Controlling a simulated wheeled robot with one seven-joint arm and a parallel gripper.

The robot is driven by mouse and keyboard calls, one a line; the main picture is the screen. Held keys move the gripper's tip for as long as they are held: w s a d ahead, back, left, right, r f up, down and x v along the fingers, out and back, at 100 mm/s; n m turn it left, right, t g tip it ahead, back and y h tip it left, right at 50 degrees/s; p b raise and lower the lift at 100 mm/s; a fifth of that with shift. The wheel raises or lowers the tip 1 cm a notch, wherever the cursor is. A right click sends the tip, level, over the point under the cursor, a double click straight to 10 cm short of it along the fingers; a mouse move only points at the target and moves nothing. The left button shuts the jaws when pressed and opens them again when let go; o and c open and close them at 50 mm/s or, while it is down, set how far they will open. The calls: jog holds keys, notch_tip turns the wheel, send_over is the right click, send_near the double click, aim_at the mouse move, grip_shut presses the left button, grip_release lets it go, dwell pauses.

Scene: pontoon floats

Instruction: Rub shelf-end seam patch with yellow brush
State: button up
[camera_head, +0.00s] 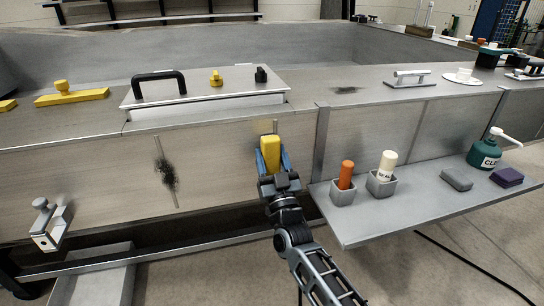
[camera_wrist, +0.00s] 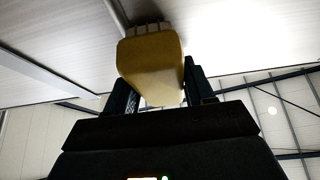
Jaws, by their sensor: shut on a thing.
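My gripper (camera_head: 271,165) is shut on the yellow brush (camera_head: 268,152), in front of the grey front panel just left of the shelf (camera_head: 400,205). In the wrist view the brush (camera_wrist: 150,62) stands between the fingers, bristles (camera_wrist: 147,30) at or close to the panel; contact is unclear. A thin vertical seam (camera_head: 276,126) shows above the brush. No dark patch shows at this seam; the brush and gripper hide part of it. A dark patch (camera_head: 166,175) sits on another seam to the left, and another smudge (camera_head: 346,90) lies on the top deck.
The shelf bears an orange-handled tool (camera_head: 346,175) and a cream one (camera_head: 387,164) in grey holders, a green bottle (camera_head: 485,153), a grey block (camera_head: 456,179) and a purple block (camera_head: 507,177). A lidded hatch with a black handle (camera_head: 158,84) is above. A metal clamp (camera_head: 50,222) hangs left.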

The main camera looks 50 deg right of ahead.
jog(key=shift+s+a+p, duration=0.3)
jog(key=shift+s+a, duration=0.25)
jog(key=shift+s, duration=0.25)
jog(key=shift+s+a+p, duration=0.35)
jog(key=shift+s+a, duration=0.15)
jog(key=shift+s, duration=0.35)
jog(key=shift+s+a+p, duration=0.3)
jog(key=shift+s+a, duration=0.25)
jog(key=shift+s, duration=0.25)
jog(key=shift+s+a+p, duration=0.2)
jog(key=shift+s+a, duration=0.25)
jog(key=shift+s, duration=0.2)
jog(key=shift+s+a+p, duration=0.2)
jog(key=shift+s+a, duration=0.2)
jog(key=shift+s, duration=0.2)
